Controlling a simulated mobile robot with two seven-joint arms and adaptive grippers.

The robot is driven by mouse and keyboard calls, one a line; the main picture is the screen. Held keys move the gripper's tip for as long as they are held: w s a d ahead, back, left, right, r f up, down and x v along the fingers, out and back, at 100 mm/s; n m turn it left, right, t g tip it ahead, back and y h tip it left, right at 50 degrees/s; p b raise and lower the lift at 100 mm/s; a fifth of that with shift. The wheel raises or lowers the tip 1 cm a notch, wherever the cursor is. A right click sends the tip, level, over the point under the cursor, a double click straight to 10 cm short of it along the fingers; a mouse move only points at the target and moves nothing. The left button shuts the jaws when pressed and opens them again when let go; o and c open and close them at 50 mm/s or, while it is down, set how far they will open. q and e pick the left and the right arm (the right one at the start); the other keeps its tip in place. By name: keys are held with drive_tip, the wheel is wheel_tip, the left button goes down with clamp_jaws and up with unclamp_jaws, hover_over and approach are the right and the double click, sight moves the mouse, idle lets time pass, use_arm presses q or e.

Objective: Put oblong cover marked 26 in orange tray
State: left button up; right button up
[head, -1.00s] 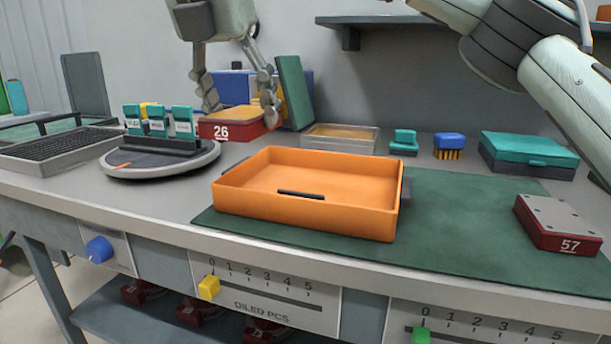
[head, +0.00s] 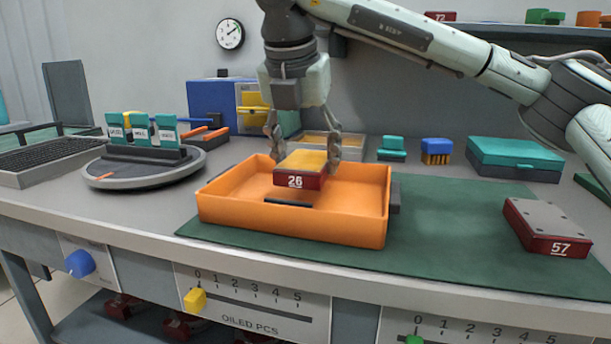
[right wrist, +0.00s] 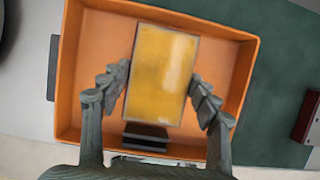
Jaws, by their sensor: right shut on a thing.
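The oblong cover marked 26 (head: 299,181) is dark red with a yellow top. My right gripper (head: 304,150) is shut on it, one finger on each side. The cover is over the inside of the orange tray (head: 290,222); whether it touches the tray floor I cannot tell. In the right wrist view the cover's yellow face (right wrist: 161,74) lies between the two fingers (right wrist: 160,90), within the walls of the orange tray (right wrist: 70,70). My left gripper is not in view.
The tray sits on a green mat (head: 450,225). A red cover marked 57 (head: 547,228) lies at the mat's right. A round stand with teal cards (head: 145,165) is left of the tray. A teal box (head: 515,158) and a blue brush (head: 436,150) stand behind.

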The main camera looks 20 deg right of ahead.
sight(303, 162)
drive_tip(key=shift+f, duration=1.6)
drive_tip(key=o, duration=1.8)
drive_tip(key=shift+f, duration=0.1)
drive_tip(key=shift+c, duration=0.2)
